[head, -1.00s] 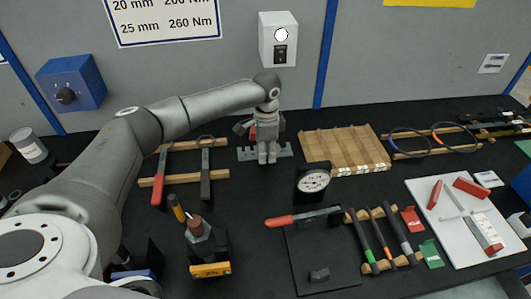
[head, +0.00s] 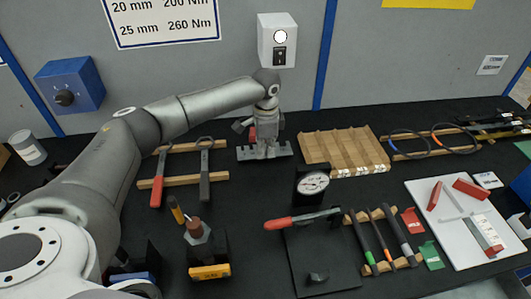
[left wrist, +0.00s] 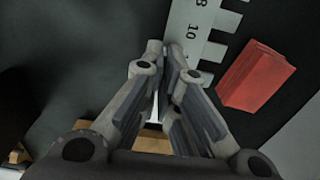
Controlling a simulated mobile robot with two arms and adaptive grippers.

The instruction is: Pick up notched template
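The notched template (head: 284,151) is a long grey strip with square teeth along one edge. It is at the back middle of the black bench, below the white wall box. My left gripper (head: 266,152) points down at the middle of the strip and hides that part. In the left wrist view the template (left wrist: 205,22) shows its numbers and notches and runs under the fingers. My left fingertips (left wrist: 166,52) are drawn close together at the strip and look shut on it. The exact contact is hidden. My right gripper is not in view.
A red block (left wrist: 256,76) lies close beside the template. A ribbed wooden rack (head: 345,150) stands just to its right, and red and black handled tools (head: 204,175) lie on wooden rails to its left. A dial gauge (head: 313,184) stands in front. Bare bench lies between.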

